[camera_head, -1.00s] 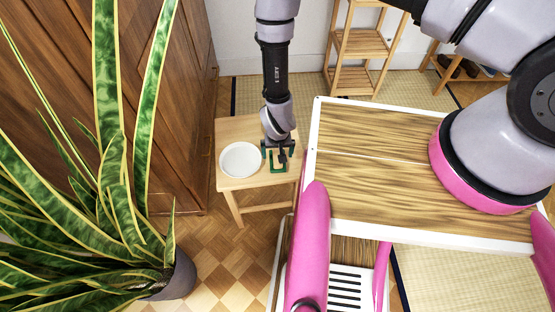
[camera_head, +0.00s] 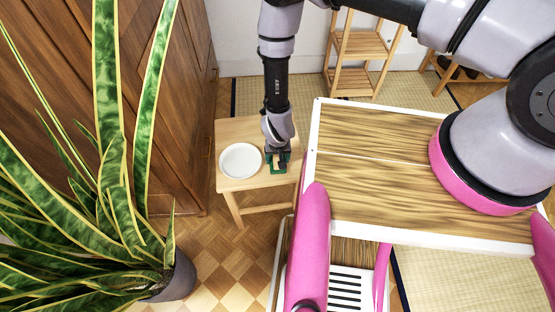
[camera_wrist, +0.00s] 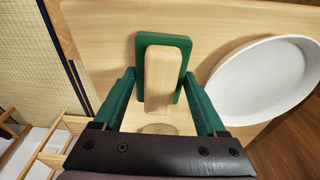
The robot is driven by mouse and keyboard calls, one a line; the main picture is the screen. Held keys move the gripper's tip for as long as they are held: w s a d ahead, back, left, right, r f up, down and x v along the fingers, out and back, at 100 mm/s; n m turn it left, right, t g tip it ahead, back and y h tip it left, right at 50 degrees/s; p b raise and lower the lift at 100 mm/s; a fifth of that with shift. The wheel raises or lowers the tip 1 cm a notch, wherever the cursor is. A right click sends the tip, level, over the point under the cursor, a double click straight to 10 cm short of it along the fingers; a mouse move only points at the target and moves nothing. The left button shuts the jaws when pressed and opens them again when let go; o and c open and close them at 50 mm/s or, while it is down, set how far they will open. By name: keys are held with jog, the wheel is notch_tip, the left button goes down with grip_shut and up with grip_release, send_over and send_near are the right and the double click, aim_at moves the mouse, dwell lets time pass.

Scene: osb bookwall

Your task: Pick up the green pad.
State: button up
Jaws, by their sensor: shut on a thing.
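The green pad (camera_wrist: 184,43) is a flat rounded rectangle with a pale wooden block (camera_wrist: 163,78) as a grip on top. In the head view it shows as bits of green under my gripper (camera_head: 278,162), near the right side of a small wooden stool (camera_head: 240,130). My gripper has green fingers, one on each side of the wooden block, and is shut on the pad by that block. I cannot tell whether the pad touches the stool top. In the head view my gripper hides most of it.
A white round plate (camera_head: 240,160) lies on the stool just left of my gripper, and close on the right in the wrist view. A wood-topped white table (camera_head: 375,180) stands right of the stool. A tall plant (camera_head: 120,200) and a wooden wardrobe (camera_head: 170,100) stand left.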

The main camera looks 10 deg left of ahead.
aim_at(278, 157)
notch_tip(278, 157, up, 10)
dwell(0.5)
